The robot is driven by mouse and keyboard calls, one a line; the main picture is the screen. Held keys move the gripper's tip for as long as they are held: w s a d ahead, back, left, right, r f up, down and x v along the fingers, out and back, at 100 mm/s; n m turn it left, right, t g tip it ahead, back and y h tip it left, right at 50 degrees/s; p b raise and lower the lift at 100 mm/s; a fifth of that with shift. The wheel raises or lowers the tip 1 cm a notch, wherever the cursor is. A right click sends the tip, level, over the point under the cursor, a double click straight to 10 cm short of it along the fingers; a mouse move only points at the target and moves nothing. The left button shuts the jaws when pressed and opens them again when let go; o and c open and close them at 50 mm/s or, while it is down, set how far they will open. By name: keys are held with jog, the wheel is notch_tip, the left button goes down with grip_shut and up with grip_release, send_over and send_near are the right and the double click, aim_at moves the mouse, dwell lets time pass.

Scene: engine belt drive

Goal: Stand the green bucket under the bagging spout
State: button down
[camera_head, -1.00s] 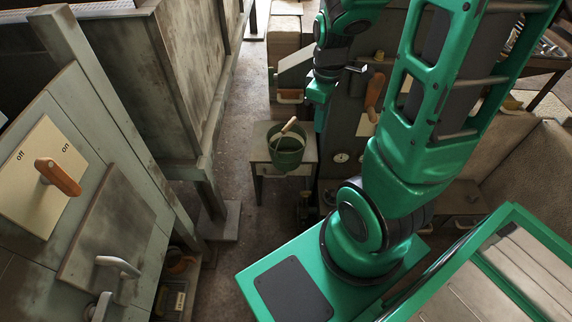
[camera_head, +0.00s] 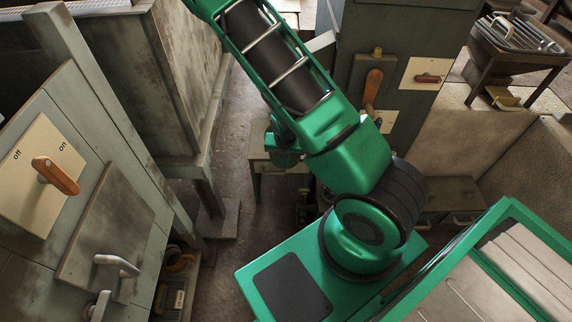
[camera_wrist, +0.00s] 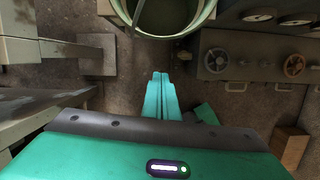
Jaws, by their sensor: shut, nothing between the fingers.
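The green bucket (camera_wrist: 196,25) shows in the wrist view, cut off by the top edge, with its round mouth facing the camera. In the head view my arm covers most or all of the place where it stood on a small grey table (camera_head: 259,167). My gripper (camera_wrist: 160,78) is shut and empty, its fingers together just below the bucket's rim in the wrist picture. I cannot tell whether they touch it. I cannot make out the bagging spout for certain in the current views.
A grey cabinet with an orange lever (camera_head: 373,88) stands behind my arm. A panel with an on/off lever (camera_head: 56,175) is at the left. Gauges and handwheels (camera_wrist: 295,65) show at the right of the wrist view. Bare floor (camera_head: 232,120) lies left of the small table.

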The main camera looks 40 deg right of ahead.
jog(key=w+d+f, duration=0.1)
jog(key=w+f, duration=0.1)
jog(key=f, duration=0.3)
jog(key=w+d+f+n, duration=0.1)
jog(key=w+d+f, duration=0.1)
jog(key=f, duration=0.4)
jog(key=shift+w+d, duration=0.3)
jog(key=shift+w, duration=0.4)
